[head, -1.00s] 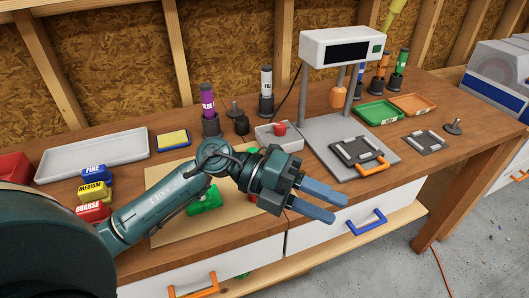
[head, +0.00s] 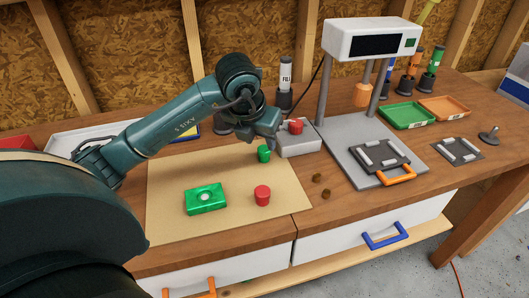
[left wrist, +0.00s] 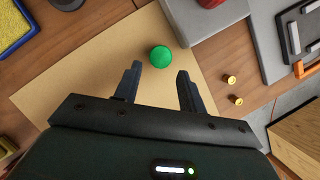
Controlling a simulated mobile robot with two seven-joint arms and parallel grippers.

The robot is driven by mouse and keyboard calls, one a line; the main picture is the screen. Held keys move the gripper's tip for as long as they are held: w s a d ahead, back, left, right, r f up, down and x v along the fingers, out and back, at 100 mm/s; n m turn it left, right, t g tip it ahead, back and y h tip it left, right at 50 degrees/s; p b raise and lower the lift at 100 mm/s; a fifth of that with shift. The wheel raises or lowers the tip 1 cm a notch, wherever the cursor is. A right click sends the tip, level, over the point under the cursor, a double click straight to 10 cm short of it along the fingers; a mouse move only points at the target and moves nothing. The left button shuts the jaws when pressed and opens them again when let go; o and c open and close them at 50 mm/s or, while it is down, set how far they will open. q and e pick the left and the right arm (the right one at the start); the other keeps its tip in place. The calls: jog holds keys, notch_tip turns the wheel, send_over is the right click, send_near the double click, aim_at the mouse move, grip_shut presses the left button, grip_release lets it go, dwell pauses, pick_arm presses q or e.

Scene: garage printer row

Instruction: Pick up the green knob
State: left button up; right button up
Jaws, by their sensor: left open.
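The green knob (head: 264,153) stands near the back right of the tan mat (head: 165,225), just below my left gripper (head: 270,130). In the left wrist view the green knob (left wrist: 161,56) lies just beyond the tips and between the lines of the two fingers of my left gripper (left wrist: 157,76). The fingers are apart, with nothing between them. In the head view the fingers are mostly hidden by the hand. My right gripper is not in view.
A red knob (head: 262,195) and a green block (head: 206,198) are on the mat. A grey box (head: 299,144) with a red knob (head: 295,126) on it stands close right of the green knob. Two small brass pieces (head: 318,178) lie near the printer (head: 372,150).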

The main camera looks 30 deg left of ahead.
aim_at(264, 148)
pick_arm(q)
jog(key=shift+w+p+x, duration=0.1)
jog(key=shift+p+x, duration=0.15)
jog(key=shift+x, duration=1.25)
jog(key=shift+w+p+x, duration=0.15)
jog(key=shift+p+x, duration=0.05)
jog(key=shift+x, duration=1.3)
jog(key=shift+r, duration=0.1)
jog(key=shift+c, duration=0.4)
jog(key=c, duration=0.6)
